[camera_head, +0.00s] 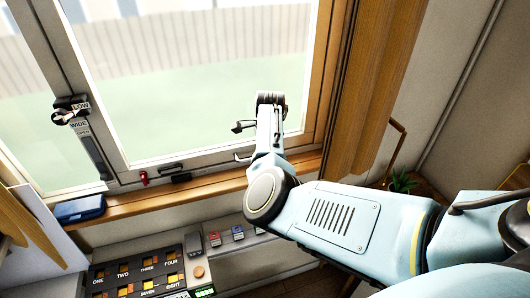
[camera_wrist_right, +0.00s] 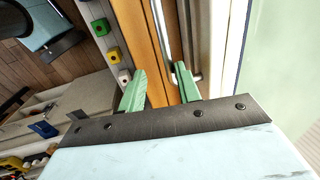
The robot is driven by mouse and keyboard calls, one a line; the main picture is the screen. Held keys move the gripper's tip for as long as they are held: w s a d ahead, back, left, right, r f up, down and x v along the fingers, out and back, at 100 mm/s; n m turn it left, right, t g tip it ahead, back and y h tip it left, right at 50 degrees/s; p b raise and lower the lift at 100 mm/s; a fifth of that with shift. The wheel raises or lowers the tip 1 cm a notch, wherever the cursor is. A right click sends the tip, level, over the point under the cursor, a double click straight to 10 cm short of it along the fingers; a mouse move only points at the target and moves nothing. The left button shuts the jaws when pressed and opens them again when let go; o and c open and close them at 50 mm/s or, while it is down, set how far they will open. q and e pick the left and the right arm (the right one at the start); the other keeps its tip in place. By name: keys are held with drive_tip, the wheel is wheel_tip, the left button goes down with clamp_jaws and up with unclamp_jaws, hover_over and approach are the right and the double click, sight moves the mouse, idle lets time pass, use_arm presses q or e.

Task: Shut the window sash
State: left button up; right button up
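The window sash (camera_head: 205,157) is a grey frame around a large pane, seen in the head view. I cannot tell how far it stands open. A metal handle (camera_head: 242,158) shows low on it, beside my right forearm. A dark stay with "LOW", "WIDE" and "OPEN" labels (camera_head: 80,118) is at the left. A small red catch (camera_head: 144,178) sits at the bottom rail. In the wrist view, my right gripper (camera_wrist_right: 159,80) has its green fingers apart, with a bent metal bar (camera_wrist_right: 168,42) close to the right finger. Whether they touch is unclear. My left gripper is not in view.
A wooden sill (camera_head: 140,203) runs below the window and holds a blue case (camera_head: 80,209). Below are a numbered button panel (camera_head: 140,277) and several small colored blocks (camera_head: 238,232). A wooden side frame (camera_head: 375,85) stands right of the window. A plant (camera_head: 402,182) is farther right.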

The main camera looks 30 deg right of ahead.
drive_tip(key=shift+r, duration=0.25)
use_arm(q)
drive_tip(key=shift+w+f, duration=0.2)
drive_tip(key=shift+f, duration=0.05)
use_arm(e)
wheel_tip(320, 180, up, 13)
drive_tip(key=s, duration=0.2)
drive_tip(key=shift+a+f, duration=0.15)
drive_tip(key=shift+a, duration=0.15)
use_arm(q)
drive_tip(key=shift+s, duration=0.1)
use_arm(e)
drive_tip(key=shift+s, duration=0.1)
